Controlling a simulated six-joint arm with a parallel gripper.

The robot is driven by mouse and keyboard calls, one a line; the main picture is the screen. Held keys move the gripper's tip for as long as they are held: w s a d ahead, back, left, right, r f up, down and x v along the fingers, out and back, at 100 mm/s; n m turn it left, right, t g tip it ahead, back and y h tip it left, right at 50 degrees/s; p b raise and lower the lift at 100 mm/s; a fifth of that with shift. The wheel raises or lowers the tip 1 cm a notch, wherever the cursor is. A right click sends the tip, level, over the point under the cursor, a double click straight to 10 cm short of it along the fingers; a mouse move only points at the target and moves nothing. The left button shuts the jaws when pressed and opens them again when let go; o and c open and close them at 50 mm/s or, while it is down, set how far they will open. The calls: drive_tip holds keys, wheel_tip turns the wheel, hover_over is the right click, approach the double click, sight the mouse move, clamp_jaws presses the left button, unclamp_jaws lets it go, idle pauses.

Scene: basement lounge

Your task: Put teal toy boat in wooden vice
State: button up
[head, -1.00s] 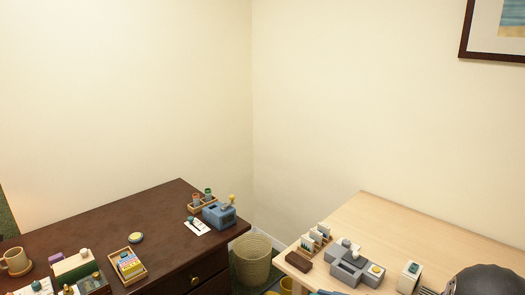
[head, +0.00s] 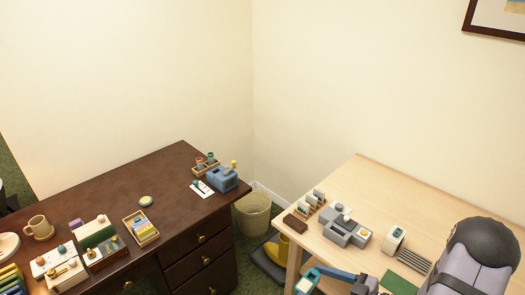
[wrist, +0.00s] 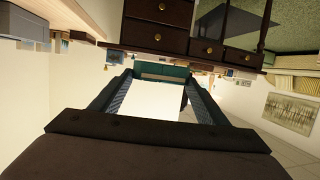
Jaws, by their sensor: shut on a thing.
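I cannot pick out the wooden vice for certain. A blue block-like device (head: 222,180) with a wooden knob stands at the dark desk's right end, and a grey block-like device (head: 346,232) stands on the light table.
The dark desk (head: 120,190) holds a mug (head: 39,227), a tray of coloured blocks (head: 141,229) and several small items. The light wooden table (head: 410,226) holds a card rack (head: 311,205) and a white device (head: 394,239). A basket (head: 253,212) stands on the floor between them.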

drive_tip(key=shift+r+p, duration=1.9)
drive_tip(key=shift+p, duration=0.2)
